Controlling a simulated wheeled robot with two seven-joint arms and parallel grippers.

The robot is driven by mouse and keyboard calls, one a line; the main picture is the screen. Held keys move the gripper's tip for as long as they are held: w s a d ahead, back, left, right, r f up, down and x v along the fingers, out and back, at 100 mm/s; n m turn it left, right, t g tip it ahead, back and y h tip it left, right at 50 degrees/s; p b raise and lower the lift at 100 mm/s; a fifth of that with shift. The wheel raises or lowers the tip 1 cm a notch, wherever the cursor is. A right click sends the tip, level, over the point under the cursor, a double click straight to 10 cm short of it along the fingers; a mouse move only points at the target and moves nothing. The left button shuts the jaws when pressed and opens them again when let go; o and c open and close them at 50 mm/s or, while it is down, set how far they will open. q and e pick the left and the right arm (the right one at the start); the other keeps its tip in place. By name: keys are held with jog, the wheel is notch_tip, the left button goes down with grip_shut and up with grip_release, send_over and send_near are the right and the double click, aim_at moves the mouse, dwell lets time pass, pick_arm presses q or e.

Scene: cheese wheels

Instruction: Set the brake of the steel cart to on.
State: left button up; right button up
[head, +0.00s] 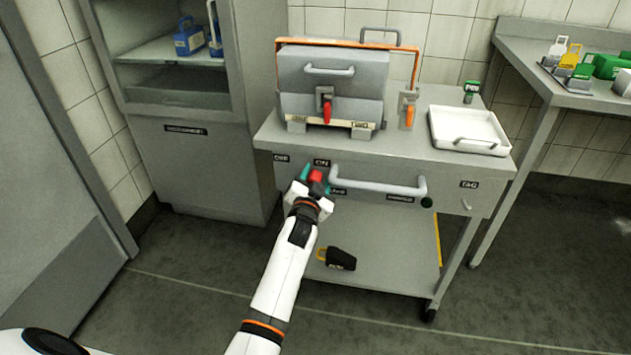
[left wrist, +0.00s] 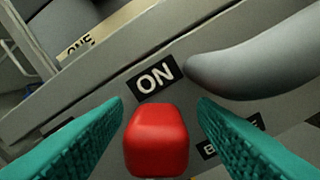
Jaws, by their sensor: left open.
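The steel cart (head: 385,150) stands in the middle of the head view. Its red brake knob (head: 316,175) is on the front panel, just below the ON label (head: 321,162). Another small label (head: 281,157), too small to read surely, is left of it. In the left wrist view the red knob (left wrist: 157,138) is directly below the ON label (left wrist: 156,77). My left gripper (head: 318,180) is open, its teal fingers (left wrist: 160,125) on either side of the knob with visible gaps. The knob's stem is hidden. My right gripper is out of view.
The cart's grey handle (head: 380,186) is close to the right of my left gripper. A grey case (head: 330,85) with a red lever (head: 327,110) and a white tray (head: 468,130) sit on top. A cabinet (head: 190,130) stands left, a table (head: 560,85) right.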

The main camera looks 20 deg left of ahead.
pick_arm(q)
jog(key=shift+s, duration=0.25)
jog(key=p+v, duration=0.2)
jog(key=v, duration=0.9)
jog(key=shift+s+d, duration=0.2)
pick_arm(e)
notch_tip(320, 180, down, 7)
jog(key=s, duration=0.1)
pick_arm(q)
jog(key=shift+f, duration=0.1)
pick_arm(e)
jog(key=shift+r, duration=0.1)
